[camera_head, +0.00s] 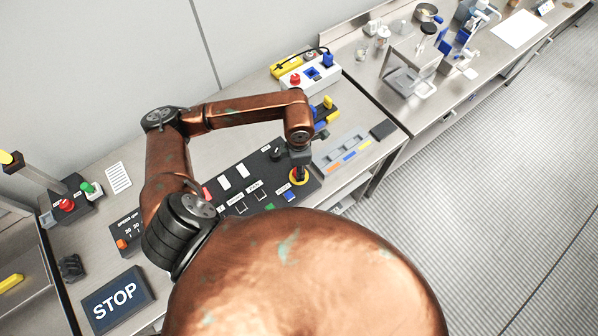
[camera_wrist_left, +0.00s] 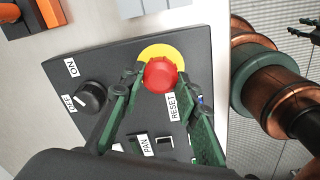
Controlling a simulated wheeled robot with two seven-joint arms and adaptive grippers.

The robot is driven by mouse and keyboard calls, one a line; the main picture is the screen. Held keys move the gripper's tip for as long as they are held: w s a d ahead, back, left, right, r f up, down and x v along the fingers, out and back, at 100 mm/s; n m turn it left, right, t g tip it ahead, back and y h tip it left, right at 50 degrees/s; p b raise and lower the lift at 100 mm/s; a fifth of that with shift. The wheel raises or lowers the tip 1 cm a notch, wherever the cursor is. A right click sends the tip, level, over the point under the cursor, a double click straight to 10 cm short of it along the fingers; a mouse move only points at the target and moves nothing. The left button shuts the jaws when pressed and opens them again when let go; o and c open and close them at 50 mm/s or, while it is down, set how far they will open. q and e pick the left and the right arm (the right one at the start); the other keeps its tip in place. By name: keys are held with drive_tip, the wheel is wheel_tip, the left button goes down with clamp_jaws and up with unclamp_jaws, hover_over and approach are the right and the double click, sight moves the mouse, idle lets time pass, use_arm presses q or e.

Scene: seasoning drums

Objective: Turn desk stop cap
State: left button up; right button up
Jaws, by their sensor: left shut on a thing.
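The red desk stop cap (camera_wrist_left: 161,74) sits on a yellow ring (camera_wrist_left: 158,52) on the dark control panel, beside the RESET label. My left gripper (camera_wrist_left: 160,78) is shut on the cap, one green finger on each side. In the head view my left gripper (camera_head: 299,170) points down at the panel's right end, over the yellow ring (camera_head: 299,177); the cap is hidden there. Dark green fingers, seemingly of my right gripper (camera_wrist_left: 304,30), show at the top right edge of the wrist view. They are small and cut off.
The dark panel (camera_head: 228,208) carries switches and a black knob (camera_wrist_left: 90,97). A white box with another red button (camera_head: 295,79) stands behind. A STOP sign (camera_head: 117,299) lies at the lower left. A copper arm (camera_wrist_left: 255,75) shows right in the wrist view.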

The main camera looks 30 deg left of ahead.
use_arm(q)
drive_tip(key=shift+w+f+m+b, duration=0.1)
drive_tip(key=shift+f+m+b, duration=0.05)
drive_tip(key=shift+m+b, duration=0.75)
drive_tip(key=shift+b, duration=0.1)
drive_tip(key=shift+r, duration=0.2)
drive_tip(key=o, duration=1.2)
drive_tip(key=shift+c, duration=0.2)
wheel_tip(320, 180, up, 12)
